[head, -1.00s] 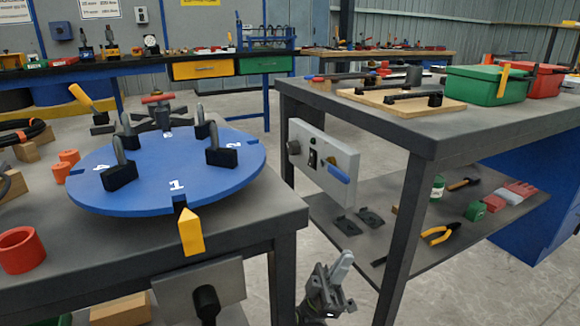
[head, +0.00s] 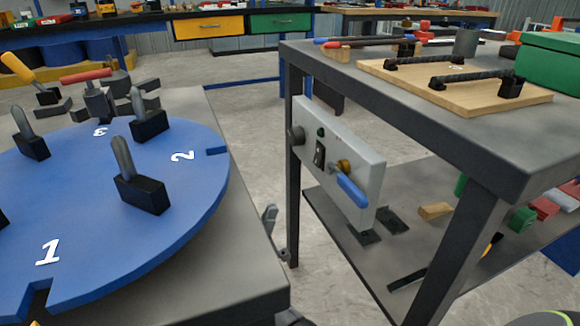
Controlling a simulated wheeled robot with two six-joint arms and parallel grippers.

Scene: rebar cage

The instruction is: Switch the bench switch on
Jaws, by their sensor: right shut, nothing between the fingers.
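A pale grey switch box (head: 365,165) is mounted on the side of the right-hand bench. It carries a black rocker switch (head: 319,153), a small dark green round piece (head: 321,132) above it, and a blue lever handle (head: 351,191) on a brass fitting. I cannot tell the rocker's position for sure. My right gripper (head: 270,217) shows only as a small grey fingertip past the edge of the left table, to the left of the box and apart from it. It is shut and empty; the table hides most of it. My left gripper is not in view.
A blue numbered disc (head: 190,215) with upright grey-and-black pieces covers the left table. The right bench (head: 440,125) bears a wooden board (head: 520,98) with black handles and a green box (head: 560,65). Its lower shelf (head: 420,240) holds loose items. A floor gap separates the tables.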

